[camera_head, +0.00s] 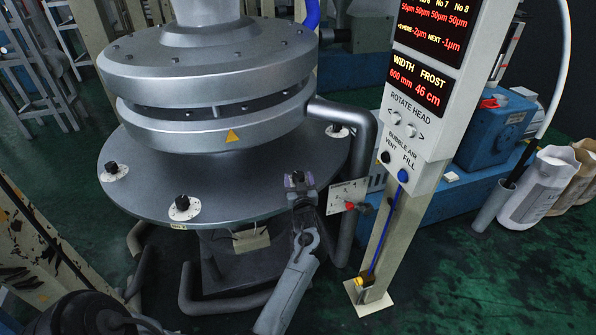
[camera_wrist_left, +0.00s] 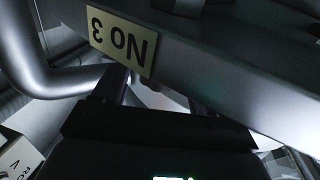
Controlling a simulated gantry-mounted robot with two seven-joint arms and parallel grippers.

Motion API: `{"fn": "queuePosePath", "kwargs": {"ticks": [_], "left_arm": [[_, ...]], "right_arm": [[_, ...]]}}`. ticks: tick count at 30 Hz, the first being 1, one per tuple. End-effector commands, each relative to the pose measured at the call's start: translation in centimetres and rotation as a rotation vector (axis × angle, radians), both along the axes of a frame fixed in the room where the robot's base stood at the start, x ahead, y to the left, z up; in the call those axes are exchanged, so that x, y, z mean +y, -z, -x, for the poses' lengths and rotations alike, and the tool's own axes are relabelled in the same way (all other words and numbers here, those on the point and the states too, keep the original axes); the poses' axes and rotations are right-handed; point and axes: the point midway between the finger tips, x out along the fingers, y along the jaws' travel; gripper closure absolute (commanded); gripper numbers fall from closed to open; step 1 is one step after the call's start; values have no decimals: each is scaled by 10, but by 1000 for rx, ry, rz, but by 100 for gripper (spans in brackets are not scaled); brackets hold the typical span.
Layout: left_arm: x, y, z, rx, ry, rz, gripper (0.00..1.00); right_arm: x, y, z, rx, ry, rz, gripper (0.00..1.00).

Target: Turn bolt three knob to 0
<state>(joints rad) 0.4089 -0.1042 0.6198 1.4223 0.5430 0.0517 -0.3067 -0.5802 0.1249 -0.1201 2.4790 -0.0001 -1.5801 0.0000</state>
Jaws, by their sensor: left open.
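The round grey plate (camera_head: 240,190) of the film tower carries black bolt knobs on white dials. My left gripper (camera_head: 299,184) is open at the plate's front right edge, at the place of the bolt three knob. The gripper largely hides that knob and its dial, so its setting cannot be read. I cannot tell whether the fingers touch the knob. In the left wrist view a "No 3" label (camera_wrist_left: 122,43) shows upside down on the plate's edge, close to the dark gripper body (camera_wrist_left: 150,135). My right gripper is not in view.
Other knobs stand at the left (camera_head: 112,168), the front (camera_head: 182,203) and the right (camera_head: 335,131) of the plate. A display column (camera_head: 405,170) and a small panel with a red knob (camera_head: 349,205) stand just right of my gripper. A bent pipe (camera_head: 360,130) is close by.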

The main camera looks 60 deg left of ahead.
Motion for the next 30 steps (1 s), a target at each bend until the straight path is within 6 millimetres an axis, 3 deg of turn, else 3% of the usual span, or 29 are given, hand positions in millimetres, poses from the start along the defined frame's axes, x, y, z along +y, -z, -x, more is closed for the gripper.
{"fn": "queuePosePath", "kwargs": {"ticks": [1, 3, 12, 30], "left_arm": [[-10, -5, 4, 4, 2, 4, 28], [-21, -5, 10, 3, 1, 3, 28], [-59, -3, 27, 1, 1, 0, 28], [-68, 0, 32, 0, 0, 0, 28]], "right_arm": [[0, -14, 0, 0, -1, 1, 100], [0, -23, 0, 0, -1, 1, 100], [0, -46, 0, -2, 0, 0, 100], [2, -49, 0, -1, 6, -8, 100]]}}
